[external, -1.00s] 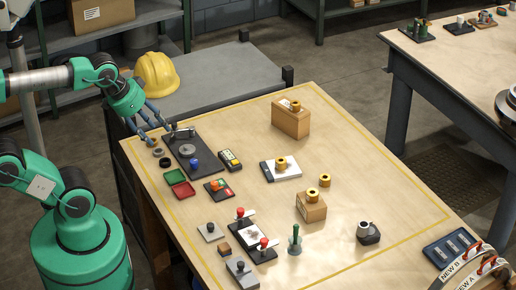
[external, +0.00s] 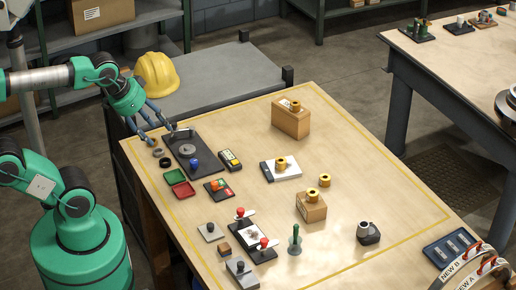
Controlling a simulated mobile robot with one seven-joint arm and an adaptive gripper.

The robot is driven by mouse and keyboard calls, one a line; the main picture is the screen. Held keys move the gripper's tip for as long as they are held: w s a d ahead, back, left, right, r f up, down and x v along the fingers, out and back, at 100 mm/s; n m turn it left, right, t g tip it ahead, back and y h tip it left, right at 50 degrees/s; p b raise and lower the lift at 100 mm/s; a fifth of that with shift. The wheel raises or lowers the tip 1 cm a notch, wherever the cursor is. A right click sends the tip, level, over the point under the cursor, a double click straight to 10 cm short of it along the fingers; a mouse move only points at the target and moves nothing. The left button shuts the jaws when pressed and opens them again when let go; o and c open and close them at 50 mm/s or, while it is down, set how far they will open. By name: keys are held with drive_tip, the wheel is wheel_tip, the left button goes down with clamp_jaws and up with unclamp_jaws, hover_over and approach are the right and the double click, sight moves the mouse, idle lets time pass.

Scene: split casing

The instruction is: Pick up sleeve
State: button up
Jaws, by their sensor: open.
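Several short gold-coloured cylinders with dark openings look like sleeves. One (external: 296,106) sits on the tall cardboard box, and another (external: 281,163) stands on the white-and-dark pad. A third (external: 325,180) stands close by the small box, and one more (external: 312,195) is on top of that box. I cannot tell which one is the task's sleeve. My gripper (external: 160,133) is open at the table's far left corner, with its blue-grey fingers spread above the small rings. It is well to the left of all the gold cylinders and holds nothing that I can see.
Small rings (external: 158,152), red and green trays (external: 183,189), and a yellow meter (external: 230,160) are near. Red-knobbed clamps (external: 263,243) stand at the front.

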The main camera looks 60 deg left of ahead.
drive_tip(key=w+d+r+g+p, duration=0.1)
drive_tip(key=w+d+r+p, duration=0.15)
drive_tip(key=w, duration=0.55)
drive_tip(key=w+d+r+p, duration=0.2)
drive_tip(key=w+d+r, duration=0.15)
drive_tip(key=w, duration=0.55)
drive_tip(key=w+d+r+g+p, duration=0.1)
drive_tip(key=w+d+r+p, duration=0.2)
drive_tip(key=w, duration=0.5)
drive_tip(key=m+g+p, duration=0.1)
drive_tip(key=g+p, duration=0.3)
drive_tip(key=p, duration=0.5)
hover_over(363, 229)
drive_tip(key=w+a, duration=0.1)
wheel_tip(363, 229, down, 28)
drive_tip(key=shift+a, duration=0.15)
drive_tip(key=shift+f, duration=0.15)
drive_tip(key=shift+w+f+p, duration=0.1)
drive_tip(key=shift+f+p, duration=0.6)
drive_tip(key=shift+f, duration=3.45)
